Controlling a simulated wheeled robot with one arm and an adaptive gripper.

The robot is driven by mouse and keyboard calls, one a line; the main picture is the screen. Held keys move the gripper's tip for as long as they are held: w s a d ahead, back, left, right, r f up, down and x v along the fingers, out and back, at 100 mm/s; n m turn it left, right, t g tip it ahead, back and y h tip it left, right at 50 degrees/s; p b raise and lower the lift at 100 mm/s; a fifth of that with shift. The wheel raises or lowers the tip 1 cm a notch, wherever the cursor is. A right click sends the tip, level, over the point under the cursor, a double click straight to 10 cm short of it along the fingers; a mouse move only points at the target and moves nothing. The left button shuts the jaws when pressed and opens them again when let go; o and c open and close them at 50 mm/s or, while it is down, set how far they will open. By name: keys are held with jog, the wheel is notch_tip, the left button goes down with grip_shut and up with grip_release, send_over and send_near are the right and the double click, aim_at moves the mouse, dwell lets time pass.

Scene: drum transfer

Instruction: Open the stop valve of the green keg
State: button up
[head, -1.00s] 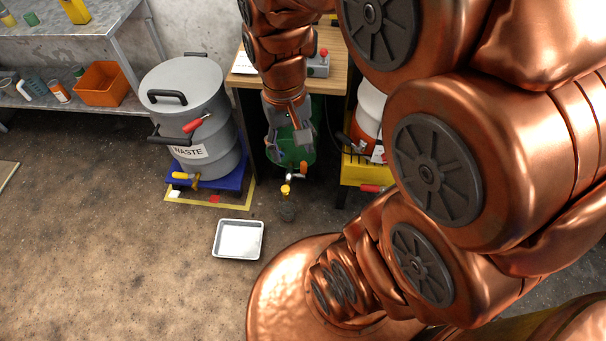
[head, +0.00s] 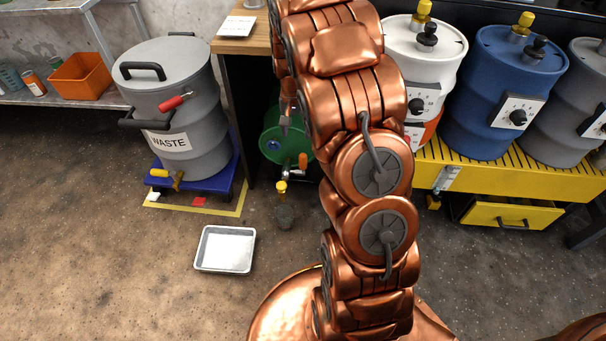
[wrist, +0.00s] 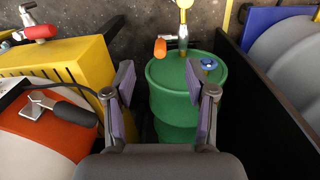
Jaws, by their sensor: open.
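The green keg (head: 272,140) lies under the wooden bench, partly hidden by my arm in the head view. In the wrist view the keg (wrist: 180,100) shows its round end with a blue cap (wrist: 208,64) and a metal valve with an orange handle (wrist: 160,47). The orange handle also shows in the head view (head: 303,160), above a yellow fitting (head: 282,187). My gripper (wrist: 160,78) is open and empty, its two fingers apart over the keg, short of the valve in the wrist picture. In the head view the gripper is largely hidden behind my arm.
A grey WASTE drum (head: 175,100) stands on a blue dolly (head: 215,180) at left. A white tray (head: 225,249) and a small dark container (head: 285,216) are on the floor. A yellow rack (head: 470,183) with drums stands at right. A dark panel (wrist: 262,100) flanks the keg.

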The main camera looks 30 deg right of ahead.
jog(key=m+b, duration=0.2)
jog(key=b, duration=0.4)
send_over(303, 162)
jog(key=w, duration=0.1)
jog(key=f, duration=1)
jog(key=d+f, duration=0.1)
jog(key=f, duration=0.4)
jog(key=shift+w+f, duration=0.1)
jog(key=shift+w, duration=0.05)
jog(key=shift+f+b, duration=1.25)
jog(key=shift+f, duration=2.55)
jog(key=shift+c, duration=0.2)
grip_shut()
